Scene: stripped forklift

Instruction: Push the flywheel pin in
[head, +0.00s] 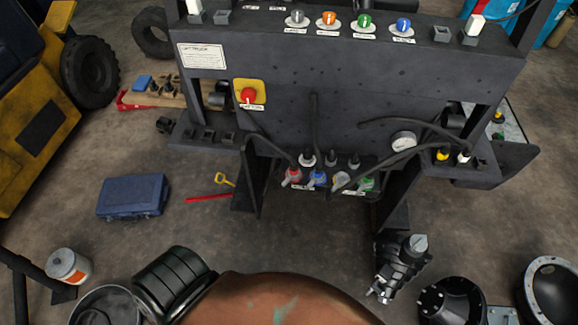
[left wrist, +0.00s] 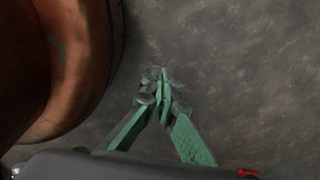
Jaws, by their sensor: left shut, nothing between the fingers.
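My left gripper (left wrist: 161,84) shows in the left wrist view, with green fingers and grey tips brought together. It is shut, holds nothing, and points over bare grey floor. In the head view neither gripper shows. I cannot pick out the flywheel or its pin in either view. A dark round housing with bolts around its rim (head: 450,303) lies at the bottom right of the head view, with a dark ring-shaped part (head: 553,291) beside it. I cannot tell whether either one belongs to the flywheel.
A dark forklift panel (head: 350,70) with knobs and hoses stands ahead. A blue case (head: 133,196) and a red bar (head: 209,198) lie on the floor at left. A dark mechanical part (head: 400,265) sits at the front right. The floor between them is mostly clear.

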